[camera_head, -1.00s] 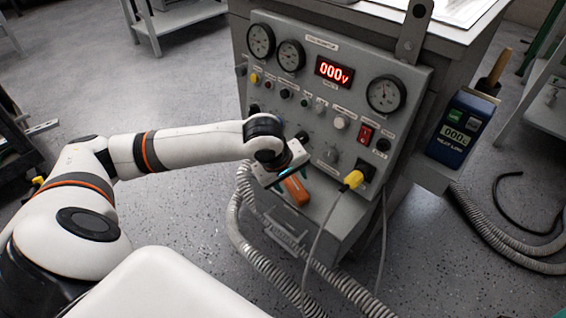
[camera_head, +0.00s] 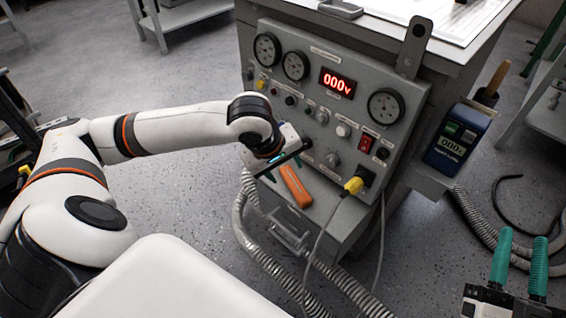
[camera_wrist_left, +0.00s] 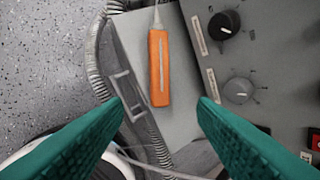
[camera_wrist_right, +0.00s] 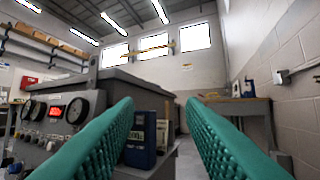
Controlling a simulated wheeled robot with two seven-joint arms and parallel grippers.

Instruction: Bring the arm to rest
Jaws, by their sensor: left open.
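My left gripper (camera_head: 281,164) is in front of the lower left of the grey control panel (camera_head: 350,100), open and empty. In the left wrist view its green fingers stand wide apart, with an orange handheld device (camera_wrist_left: 159,68) seen beyond the gap. The device (camera_head: 295,186) lies on the panel's lower ledge, apart from the fingers. My right gripper (camera_head: 518,268) shows at the bottom right of the head view, its green fingers apart with nothing between. The right wrist view faces the room and part of the panel.
A yellow plug (camera_head: 353,186) with a cable sits in the panel. A blue meter (camera_head: 458,137) stands on a side shelf at the right. Grey corrugated hoses (camera_head: 250,235) run along the floor below the panel. Open floor (camera_head: 150,200) lies to the left.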

